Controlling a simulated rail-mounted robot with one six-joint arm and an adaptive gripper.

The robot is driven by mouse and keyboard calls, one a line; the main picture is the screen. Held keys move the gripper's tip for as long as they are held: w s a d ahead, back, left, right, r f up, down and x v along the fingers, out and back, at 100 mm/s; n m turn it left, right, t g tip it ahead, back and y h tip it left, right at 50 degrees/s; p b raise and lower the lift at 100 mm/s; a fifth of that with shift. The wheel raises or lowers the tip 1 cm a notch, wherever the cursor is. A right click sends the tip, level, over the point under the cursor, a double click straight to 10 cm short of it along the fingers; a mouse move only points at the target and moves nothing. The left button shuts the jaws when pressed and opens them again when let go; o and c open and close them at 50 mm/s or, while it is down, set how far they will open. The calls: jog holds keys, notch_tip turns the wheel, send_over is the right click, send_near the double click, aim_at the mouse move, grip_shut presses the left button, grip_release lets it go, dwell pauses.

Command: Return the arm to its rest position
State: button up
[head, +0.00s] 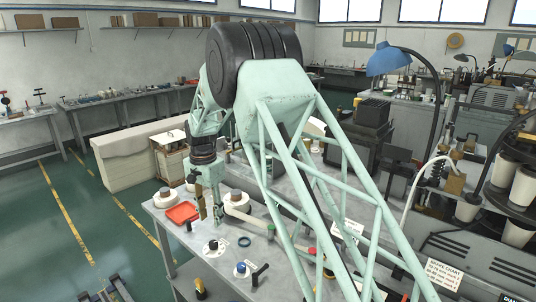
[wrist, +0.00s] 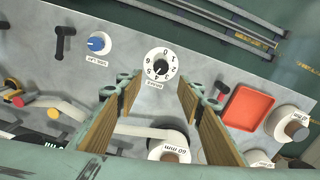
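My gripper (head: 210,208) hangs down from the pale green arm, above the grey worktable (head: 178,237) in the head view. In the wrist view, its two wood-faced fingers (wrist: 163,100) stand apart with a clear gap and nothing held between them. Beneath the gap lie the bench top and part of a white roller or cup form labelled 60 mm (wrist: 170,152). The arm itself reaches forward and bends down at a large black joint. I see no marker of a rest position.
A red tray (head: 183,212) lies left of my gripper in the head view. A numbered white dial (wrist: 162,68), a blue knob (wrist: 98,43) and a black lever (wrist: 64,40) stand on the bench. A blue lamp (head: 388,60) and stacked white cups (head: 525,185) are at right.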

jog(key=s+d+r+n+t, duration=0.1)
jog(key=s+d+r, duration=0.5)
jog(key=d+r, duration=0.4)
jog(key=s+d+r+n+b, duration=0.1)
jog(key=s+d+r, duration=0.5)
jog(key=d+r, duration=0.4)
jog(key=s+d+r+n+t, duration=0.1)
jog(key=s+d+r, duration=0.5)
jog(key=d+r, duration=0.4)
jog(key=s+d+r, duration=0.3)
jog(key=s+d, duration=1)
jog(key=s, duration=0.4)
jog(key=s+d+f+n+t, duration=0.1)
jog(key=s+d+f, duration=0.1)
jog(key=s, duration=0.7)
jog(key=s+d+f+n+t+b, duration=0.1)
jog(key=s+d+f, duration=0.2)
jog(key=s, duration=0.7)
jog(key=shift+d, duration=0.7)
dwell(0.5)
